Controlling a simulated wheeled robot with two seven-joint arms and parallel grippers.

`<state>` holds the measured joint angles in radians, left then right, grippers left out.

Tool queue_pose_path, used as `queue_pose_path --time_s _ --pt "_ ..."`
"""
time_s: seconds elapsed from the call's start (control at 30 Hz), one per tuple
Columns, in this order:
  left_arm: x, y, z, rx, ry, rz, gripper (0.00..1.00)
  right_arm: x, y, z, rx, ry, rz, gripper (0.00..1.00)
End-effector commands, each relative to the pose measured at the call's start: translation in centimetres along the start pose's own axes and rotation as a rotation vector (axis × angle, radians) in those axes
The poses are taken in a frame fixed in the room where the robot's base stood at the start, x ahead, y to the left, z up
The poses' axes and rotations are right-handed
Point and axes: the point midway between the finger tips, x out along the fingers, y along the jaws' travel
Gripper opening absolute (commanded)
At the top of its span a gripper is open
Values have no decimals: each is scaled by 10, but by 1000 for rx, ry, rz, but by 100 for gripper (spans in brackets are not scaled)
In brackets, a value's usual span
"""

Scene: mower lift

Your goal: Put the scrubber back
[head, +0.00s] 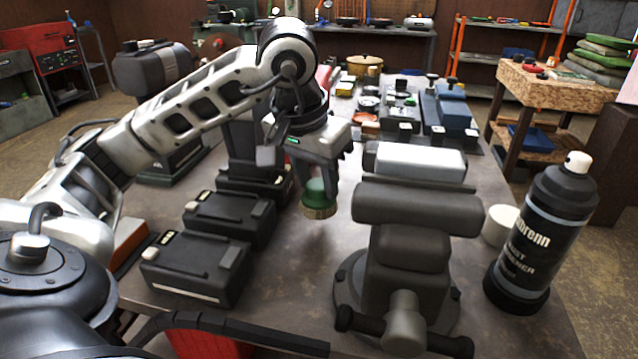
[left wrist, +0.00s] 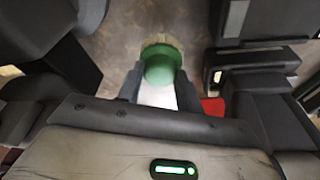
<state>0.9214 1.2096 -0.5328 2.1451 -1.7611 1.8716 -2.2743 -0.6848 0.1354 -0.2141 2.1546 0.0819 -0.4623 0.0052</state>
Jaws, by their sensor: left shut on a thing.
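The scrubber (head: 319,196) has a green round top and a pale tan bristle edge at the bottom. My left gripper (head: 318,180) is shut on it and holds it upright, bristles down, over the workbench (head: 290,275). In the left wrist view the scrubber's green top (left wrist: 160,66) sits between the two fingers (left wrist: 158,88). I cannot tell for certain how high it is above the bench. My right gripper is not in view.
A grey bench vise (head: 405,250) stands just right of the scrubber. Black battery packs (head: 205,262) lie to its left. A black spray can (head: 545,235) and a white cup (head: 499,224) stand at the right. Trays of small parts (head: 400,110) lie farther back.

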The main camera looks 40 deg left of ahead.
Motion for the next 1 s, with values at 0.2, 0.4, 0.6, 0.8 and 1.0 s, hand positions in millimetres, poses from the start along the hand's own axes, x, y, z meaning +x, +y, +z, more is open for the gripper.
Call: queue_pose_path --time_s 0.2,0.4,0.6,0.8,1.0 --pt "9 -7 -14 1 -3 0 17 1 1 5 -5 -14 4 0" --pt "35 -7 -6 2 -4 -1 17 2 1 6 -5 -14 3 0" --pt "38 -6 -6 1 1 0 17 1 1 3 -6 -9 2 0" --pt "41 -6 -4 1 0 0 17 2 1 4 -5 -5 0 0" --pt "41 -6 -4 1 0 0 57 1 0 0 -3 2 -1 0"
